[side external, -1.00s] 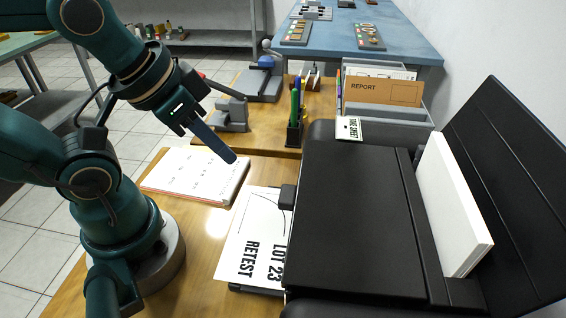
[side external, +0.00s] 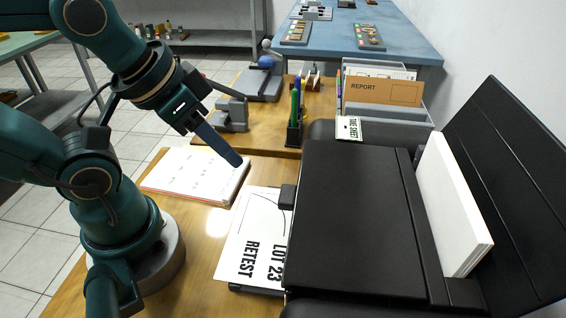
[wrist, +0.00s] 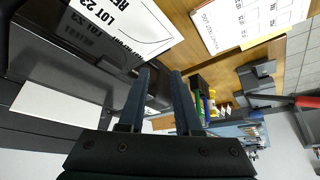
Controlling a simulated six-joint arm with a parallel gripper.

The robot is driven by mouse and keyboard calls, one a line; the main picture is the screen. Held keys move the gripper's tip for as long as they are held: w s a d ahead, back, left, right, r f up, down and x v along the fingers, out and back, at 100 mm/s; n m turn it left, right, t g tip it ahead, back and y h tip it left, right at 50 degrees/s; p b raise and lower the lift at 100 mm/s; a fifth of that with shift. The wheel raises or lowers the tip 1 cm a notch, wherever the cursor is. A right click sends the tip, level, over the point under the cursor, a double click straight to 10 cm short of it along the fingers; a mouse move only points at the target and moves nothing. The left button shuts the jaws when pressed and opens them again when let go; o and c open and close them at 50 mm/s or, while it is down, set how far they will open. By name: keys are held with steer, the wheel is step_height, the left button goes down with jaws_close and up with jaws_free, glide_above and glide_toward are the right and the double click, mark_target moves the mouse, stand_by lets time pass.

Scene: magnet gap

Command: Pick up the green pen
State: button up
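The green pen (side external: 294,106) stands upright in a black pen holder (side external: 294,137) on the wooden desk, with a blue pen (side external: 299,84) beside it. In the wrist view the green pen (wrist: 198,104) and the holder (wrist: 200,81) show small, just right of my fingers. My gripper (side external: 239,163) is in the air above the desk, in front of and left of the holder, clear of the pen. In the wrist view my gripper (wrist: 160,72) has its two fingers apart with nothing between them. The pen's lower part is hidden inside the holder.
A large black machine (side external: 350,215) with a raised lid fills the right side. A grey clamp-like tool (side external: 232,113) stands left of the holder, a REPORT file tray (side external: 385,92) right.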

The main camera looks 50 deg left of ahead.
mark_target(294, 108)
steer(key=w+a+f+t, duration=0.2)
steer(key=w+a, duration=0.2)
steer(key=w, duration=0.2)
steer(key=w+a+f+n+t+y, duration=0.1)
steer(key=w+a+f+t, duration=0.1)
steer(key=w+a, duration=0.2)
steer(key=w+a+f+t+y, duration=0.1)
steer(key=w+a, duration=0.3)
steer(key=w, duration=0.5)
steer(key=shift+a+f+n+t, duration=0.3)
steer(key=shift+f+t, duration=0.1)
steer(key=shift+t, duration=0.8)
steer(key=shift+x, duration=4.15)
steer(key=shift+a, duration=0.15)
jaws_close()
